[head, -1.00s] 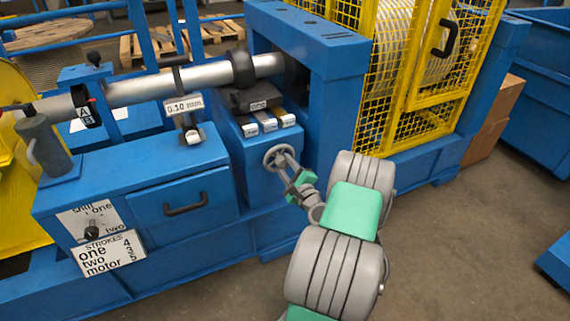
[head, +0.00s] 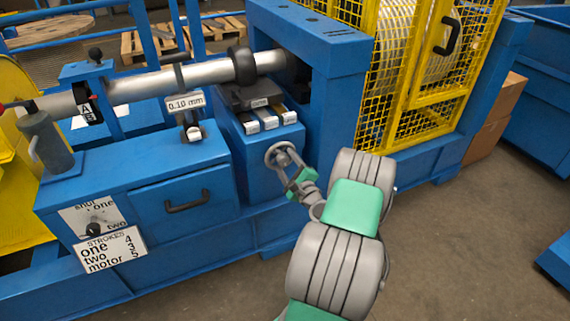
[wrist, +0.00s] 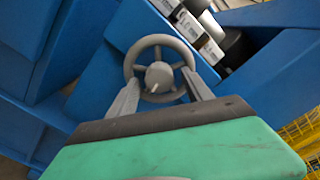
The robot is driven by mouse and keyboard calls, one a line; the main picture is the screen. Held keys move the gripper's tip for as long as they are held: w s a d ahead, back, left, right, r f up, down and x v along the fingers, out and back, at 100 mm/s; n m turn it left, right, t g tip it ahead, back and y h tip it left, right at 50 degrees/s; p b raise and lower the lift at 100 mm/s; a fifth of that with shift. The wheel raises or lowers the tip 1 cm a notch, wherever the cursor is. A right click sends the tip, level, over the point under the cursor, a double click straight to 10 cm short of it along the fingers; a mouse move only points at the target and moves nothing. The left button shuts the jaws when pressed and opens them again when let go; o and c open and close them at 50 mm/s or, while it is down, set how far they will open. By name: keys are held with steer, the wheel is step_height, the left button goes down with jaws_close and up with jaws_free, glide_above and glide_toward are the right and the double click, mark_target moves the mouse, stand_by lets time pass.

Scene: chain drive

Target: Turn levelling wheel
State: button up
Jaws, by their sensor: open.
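The levelling wheel (head: 284,157) is a small grey spoked handwheel on the front face of a blue block under the shaft. In the wrist view the wheel (wrist: 159,70) faces the camera, with its rim, spokes and central hub visible. My gripper (head: 290,168) is at the wheel from the lower right. In the wrist view my gripper (wrist: 162,90) has its two grey fingers apart, one at each lower side of the wheel rim. Whether the fingertips touch the rim, I cannot tell.
A drawer with a black handle (head: 187,202) and a strokes sign (head: 109,249) are left of the wheel. White labelled blocks (head: 270,119) lie above it. A blue post and a yellow mesh cage (head: 420,85) stand to the right.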

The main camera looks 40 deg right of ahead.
steer(key=shift+s, duration=0.1)
steer(key=v, duration=0.7)
steer(key=shift+s, duration=0.3)
steer(key=shift+a, duration=0.15)
